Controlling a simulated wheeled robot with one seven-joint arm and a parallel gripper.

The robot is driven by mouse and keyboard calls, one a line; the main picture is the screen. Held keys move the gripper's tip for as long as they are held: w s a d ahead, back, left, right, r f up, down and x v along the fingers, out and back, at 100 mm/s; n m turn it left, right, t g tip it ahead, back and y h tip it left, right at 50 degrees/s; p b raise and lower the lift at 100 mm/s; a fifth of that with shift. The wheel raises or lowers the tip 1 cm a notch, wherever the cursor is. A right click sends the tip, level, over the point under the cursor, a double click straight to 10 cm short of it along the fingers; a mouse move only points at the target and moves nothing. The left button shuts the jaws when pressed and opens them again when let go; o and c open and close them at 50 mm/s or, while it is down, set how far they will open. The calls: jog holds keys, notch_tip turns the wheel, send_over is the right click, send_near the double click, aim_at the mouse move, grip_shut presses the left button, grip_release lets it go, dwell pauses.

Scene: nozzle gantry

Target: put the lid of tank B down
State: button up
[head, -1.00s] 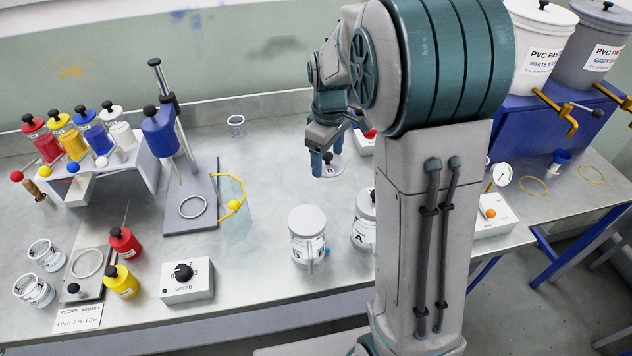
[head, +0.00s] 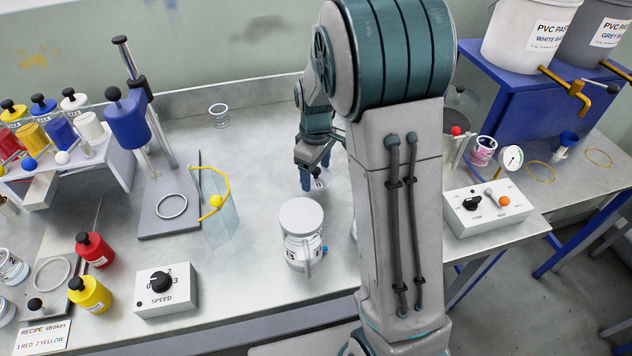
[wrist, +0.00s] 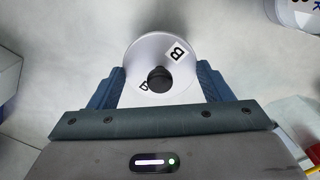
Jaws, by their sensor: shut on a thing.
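The lid (wrist: 150,48) is a pale round disc with a black knob and a B label, seen in the wrist view between my blue fingers. My gripper (wrist: 160,82) is shut on it. In the head view my gripper (head: 314,181) holds the lid (head: 320,184) low over the bench, just behind a clear tank (head: 302,250) with a flat white top and no visible knob. That tank's label is too small to read. I cannot tell whether the lid touches the bench. Another tank is almost wholly hidden behind my arm.
A stand with a yellow-edged clear guard (head: 222,215) is to the left. A speed box (head: 165,290) is at the front, and a control box (head: 487,210) is right of my arm.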

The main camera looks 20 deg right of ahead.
aim_at(316, 182)
jog(key=shift+f, duration=2.1)
jog(key=shift+f, duration=0.1)
jog(key=o, duration=1)
notch_tip(316, 182, up, 12)
jog(key=shift+r, duration=0.1)
